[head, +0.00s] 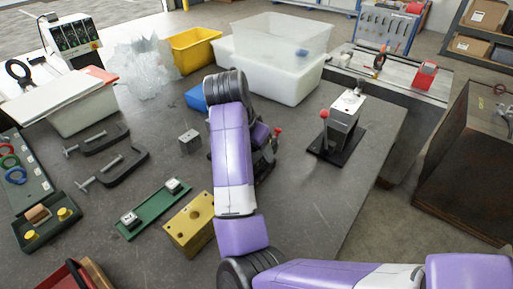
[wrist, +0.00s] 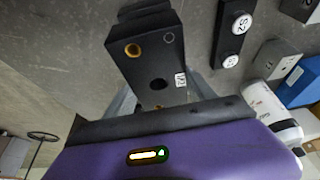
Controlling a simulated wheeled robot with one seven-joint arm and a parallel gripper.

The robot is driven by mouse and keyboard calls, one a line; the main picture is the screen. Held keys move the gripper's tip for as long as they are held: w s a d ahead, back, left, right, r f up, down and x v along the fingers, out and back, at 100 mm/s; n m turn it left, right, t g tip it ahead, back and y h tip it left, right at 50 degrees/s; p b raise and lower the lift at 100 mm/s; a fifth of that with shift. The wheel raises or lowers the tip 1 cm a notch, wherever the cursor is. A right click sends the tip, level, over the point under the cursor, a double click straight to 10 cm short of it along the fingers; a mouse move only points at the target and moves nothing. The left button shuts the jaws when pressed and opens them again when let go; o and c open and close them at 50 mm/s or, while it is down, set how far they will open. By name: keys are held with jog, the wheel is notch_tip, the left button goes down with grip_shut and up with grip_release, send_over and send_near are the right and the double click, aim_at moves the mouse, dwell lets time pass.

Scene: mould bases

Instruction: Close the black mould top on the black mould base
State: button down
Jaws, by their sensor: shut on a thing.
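In the wrist view my gripper (wrist: 160,92) is shut on a black block, the black mould top (wrist: 150,62). The block has a brass-coloured ring, a pale ringed hole, a dark hole and a small white label. Grey finger parts show on both sides of it. A darker piece (wrist: 146,14) shows just beyond the block; I cannot tell whether it is the mould base or whether they touch. In the head view my purple arm hides the gripper and most of the dark parts (head: 266,168) beside it, so the black mould base is not clearly visible.
A red-knobbed clamp (head: 340,135) on a black plate stands to the right. A yellow block (head: 190,224) and a green plate (head: 152,207) lie to the left, with a small grey block (head: 190,141) behind. White bins (head: 272,75) stand at the back. The table's front right is clear.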

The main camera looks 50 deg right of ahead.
jog(key=shift+f+b, duration=0.45)
jog(key=shift+f, duration=0.45)
dwell(0.4)
jog(key=shift+c, duration=1.2)
grip_release()
jog(key=shift+v, duration=3.9)
